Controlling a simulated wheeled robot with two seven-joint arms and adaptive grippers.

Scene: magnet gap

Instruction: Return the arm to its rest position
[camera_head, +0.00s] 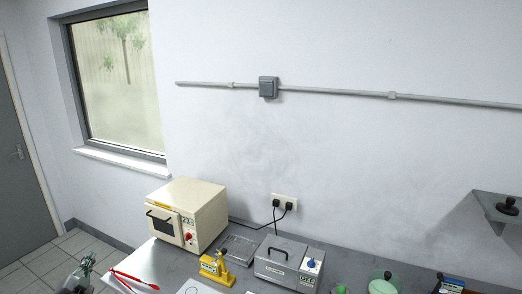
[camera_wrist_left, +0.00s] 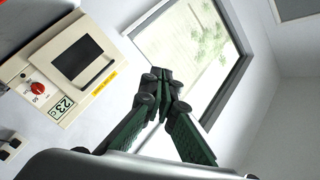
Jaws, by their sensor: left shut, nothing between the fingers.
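My left gripper (camera_head: 86,264) shows at the lower left of the head view, over the floor side of the bench's left end. In the left wrist view its two dark green fingers (camera_wrist_left: 164,88) meet at their tips, shut with nothing between them. No object is in its grasp. My right gripper is not in view.
A cream oven (camera_head: 188,213) stands on the grey bench near the gripper, and it also shows in the left wrist view (camera_wrist_left: 70,70). A red tool (camera_head: 134,280), a yellow press (camera_head: 214,271) and a grey metal box (camera_head: 287,265) are on the bench. A window (camera_head: 118,80) is behind.

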